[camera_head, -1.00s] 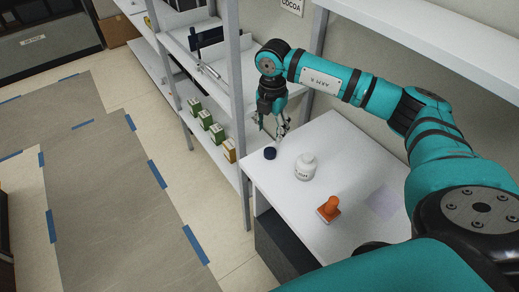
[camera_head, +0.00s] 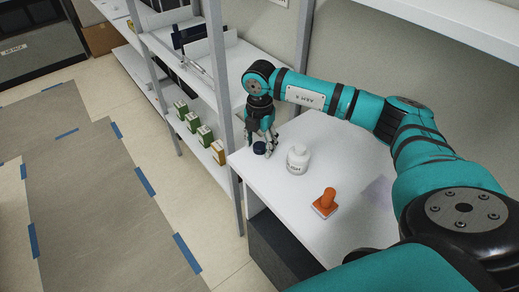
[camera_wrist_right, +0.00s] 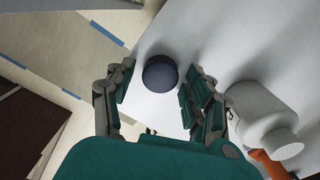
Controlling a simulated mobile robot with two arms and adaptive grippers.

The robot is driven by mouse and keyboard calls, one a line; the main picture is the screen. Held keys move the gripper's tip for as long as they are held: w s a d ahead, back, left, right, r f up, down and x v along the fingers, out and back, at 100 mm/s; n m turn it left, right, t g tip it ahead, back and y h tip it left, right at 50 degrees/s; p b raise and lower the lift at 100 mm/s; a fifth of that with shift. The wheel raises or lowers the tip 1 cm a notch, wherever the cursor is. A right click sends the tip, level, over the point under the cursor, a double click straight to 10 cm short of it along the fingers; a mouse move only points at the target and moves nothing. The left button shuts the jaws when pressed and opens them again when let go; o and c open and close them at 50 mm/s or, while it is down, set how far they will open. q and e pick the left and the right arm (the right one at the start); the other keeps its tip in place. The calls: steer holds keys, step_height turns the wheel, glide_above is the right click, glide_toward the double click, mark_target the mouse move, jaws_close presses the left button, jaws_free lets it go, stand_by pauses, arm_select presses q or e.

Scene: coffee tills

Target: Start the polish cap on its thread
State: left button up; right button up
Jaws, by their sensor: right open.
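The dark blue polish cap (camera_head: 259,148) lies on the white table top near its left corner. My right gripper (camera_head: 262,144) is lowered over it, pointing down. In the right wrist view the cap (camera_wrist_right: 160,73) sits between the two open fingers (camera_wrist_right: 158,88), with a gap on each side. The white polish bottle (camera_head: 298,159) stands upright and uncapped just right of the gripper. In the wrist view the bottle (camera_wrist_right: 262,110) is close beside the right finger. My left gripper is not in view.
An orange stamp (camera_head: 326,203) stands on the white table (camera_head: 285,214) nearer to me. A shelf post (camera_head: 218,80) rises at the table's left, and several small boxes (camera_head: 205,138) stand on the shelf beyond.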

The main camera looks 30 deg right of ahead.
mark_target(260, 145)
steer(key=shift+c, duration=0.4)
steer(key=c, duration=0.9)
step_height(260, 145, up, 4)
steer(key=p, duration=0.3)
steer(key=shift+r, duration=0.1)
